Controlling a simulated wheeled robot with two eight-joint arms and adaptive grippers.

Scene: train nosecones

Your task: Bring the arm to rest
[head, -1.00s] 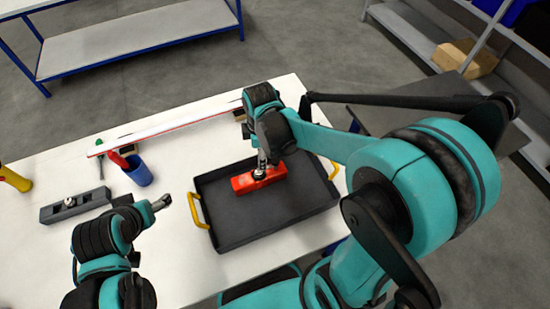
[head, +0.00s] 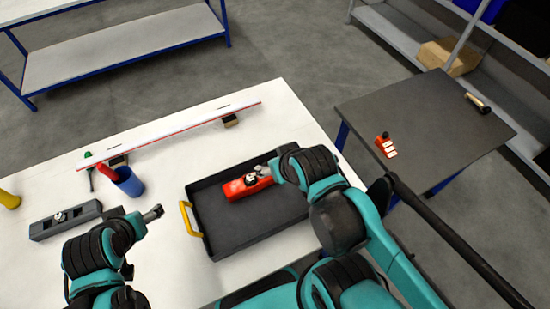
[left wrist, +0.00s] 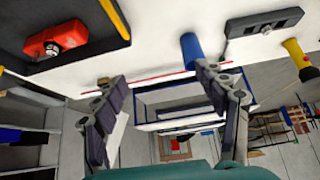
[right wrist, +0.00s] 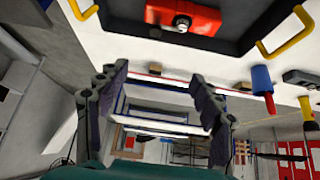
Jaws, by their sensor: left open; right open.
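My right gripper (head: 265,171) is open, and in the head view its tip overlaps the right end of a red block (head: 238,189) with a round knob on top. The block sits in a black tray (head: 225,240) with yellow handles. In the right wrist view the red block (right wrist: 160,14) is beyond the open, empty fingers (right wrist: 160,92), not between them. My left gripper (head: 152,214) is over the white table, left of the tray. In the left wrist view its fingers (left wrist: 165,95) are apart with nothing between them.
On the white table (head: 165,265) are a grey slotted block (head: 65,220), a blue cup (head: 129,183) and a long white-and-red bar (head: 170,135). A dark side table (head: 430,120) at right holds a red item (head: 386,146) and a small cylinder (head: 478,103).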

